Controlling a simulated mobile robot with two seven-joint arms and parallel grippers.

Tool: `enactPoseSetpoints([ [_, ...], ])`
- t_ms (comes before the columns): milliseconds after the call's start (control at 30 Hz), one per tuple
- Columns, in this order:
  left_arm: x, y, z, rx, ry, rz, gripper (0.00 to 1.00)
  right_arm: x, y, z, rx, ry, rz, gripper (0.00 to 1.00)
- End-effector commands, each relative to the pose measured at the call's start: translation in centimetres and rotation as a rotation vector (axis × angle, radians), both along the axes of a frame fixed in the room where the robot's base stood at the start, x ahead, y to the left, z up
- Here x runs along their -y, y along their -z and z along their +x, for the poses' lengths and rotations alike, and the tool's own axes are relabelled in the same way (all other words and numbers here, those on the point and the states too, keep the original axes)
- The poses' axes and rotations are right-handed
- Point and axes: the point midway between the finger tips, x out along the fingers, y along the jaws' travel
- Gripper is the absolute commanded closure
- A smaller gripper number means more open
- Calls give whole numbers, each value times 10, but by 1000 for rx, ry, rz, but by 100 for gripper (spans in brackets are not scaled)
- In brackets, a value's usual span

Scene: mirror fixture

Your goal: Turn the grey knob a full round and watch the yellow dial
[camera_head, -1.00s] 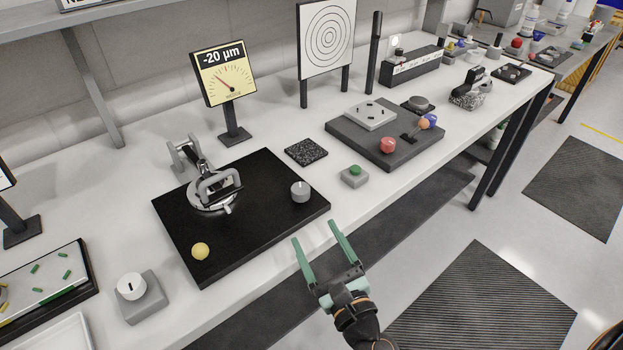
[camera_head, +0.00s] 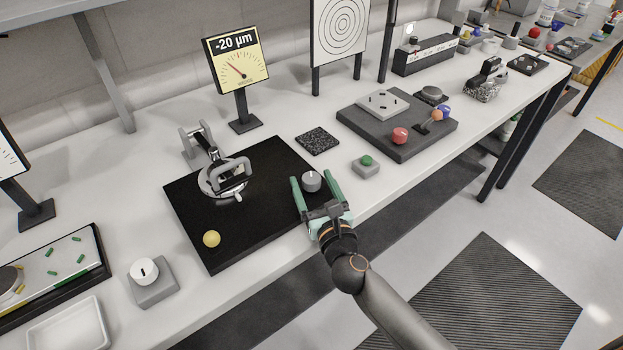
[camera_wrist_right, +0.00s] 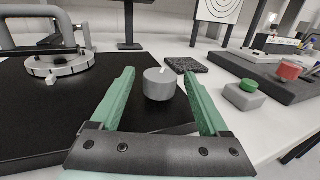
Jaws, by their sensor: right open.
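The grey knob (camera_head: 312,181) stands on the right part of the black board (camera_head: 262,228). My right gripper (camera_head: 312,182) is open, with its green fingers on either side of the knob. In the right wrist view the knob (camera_wrist_right: 159,84) sits between the two fingertips (camera_wrist_right: 160,82), with a gap on each side and a pale mark on its top. The yellow dial (camera_head: 238,60) stands on a post behind the board and reads -20 µm, its red needle pointing up and left. My left gripper is not in view.
A mirror mount (camera_head: 224,178) and a yellow ball (camera_head: 211,239) are on the board, left of the knob. A green button (camera_head: 366,162) on a grey box and a dark speckled tile (camera_head: 317,141) lie nearby. A white knob (camera_head: 144,270) on a grey box is at the front left.

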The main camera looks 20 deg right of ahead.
Motion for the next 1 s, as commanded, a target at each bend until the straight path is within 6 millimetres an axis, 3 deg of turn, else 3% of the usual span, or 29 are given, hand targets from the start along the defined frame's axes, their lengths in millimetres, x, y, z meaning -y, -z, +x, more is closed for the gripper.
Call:
enactPoseSetpoints([
  [200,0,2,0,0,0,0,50,0,0,12,-1,0,0,21],
  [467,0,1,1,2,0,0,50,0,0,13,0,0,0,21],
  [1000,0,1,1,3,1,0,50,0,0,12,0,0,0,82],
])
